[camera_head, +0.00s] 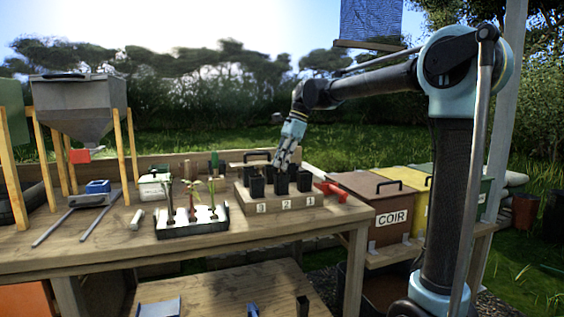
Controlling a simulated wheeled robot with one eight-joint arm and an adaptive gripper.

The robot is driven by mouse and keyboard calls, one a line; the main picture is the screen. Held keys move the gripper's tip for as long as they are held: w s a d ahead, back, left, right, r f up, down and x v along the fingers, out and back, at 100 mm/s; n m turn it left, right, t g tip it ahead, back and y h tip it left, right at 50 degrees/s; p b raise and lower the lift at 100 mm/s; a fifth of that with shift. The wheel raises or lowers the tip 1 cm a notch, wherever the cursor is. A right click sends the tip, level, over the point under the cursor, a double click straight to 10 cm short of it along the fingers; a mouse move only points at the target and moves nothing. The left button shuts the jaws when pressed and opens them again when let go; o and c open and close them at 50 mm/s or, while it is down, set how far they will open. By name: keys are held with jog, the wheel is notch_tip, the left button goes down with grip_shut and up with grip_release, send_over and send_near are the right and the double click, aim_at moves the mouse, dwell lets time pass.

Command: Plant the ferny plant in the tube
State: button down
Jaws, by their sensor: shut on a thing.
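Several black tubes stand in a wooden block marked 3, 2, 1; the front ones are a left tube (257,188), a middle tube (281,184) and a right tube (304,182). The numbered block (262,207) sits on the bench. My gripper (281,166) points down at the tubes behind the middle one. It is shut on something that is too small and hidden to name. A white-topped tray (178,232) to the left holds several upright seedlings (191,198). I cannot tell which plant is the ferny one.
A red tool (331,190) lies at the block's right. A grey hopper (80,105) on wooden legs, metal rods (98,214) and a small pale box (154,186) are at the left. Brown COIR (377,205) and yellow (408,190) bins stand right of the bench. The bench front right is clear.

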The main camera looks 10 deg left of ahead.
jog(key=shift+f, duration=0.75)
dwell(1.7)
dwell(0.5)
jog(key=c, duration=1.7)
grip_release()
jog(key=c, duration=0.5)
jog(key=shift+o, duration=0.2)
jog(key=shift+r, duration=0.15)
jog(key=shift+r, duration=4.4)
